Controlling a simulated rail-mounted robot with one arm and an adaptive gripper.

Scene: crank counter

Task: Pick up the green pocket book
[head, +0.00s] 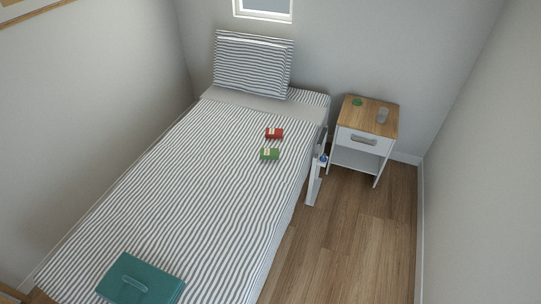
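The green pocket book (270,154) is a small green block with a pale band. It lies on the striped bedding (190,180), toward the right side of the bed and below the pillow. A similar red book (274,133) with a pale band lies just behind it, with a small gap between them. Nothing covers the green book. My gripper is not in view.
A teal case (140,281) with a handle lies at the bed's foot. A white side frame (315,180) stands at the bed's right edge. The nightstand (363,140) carries a glass (382,116) and a small green item (358,102). The wooden floor (345,235) on the right is clear.

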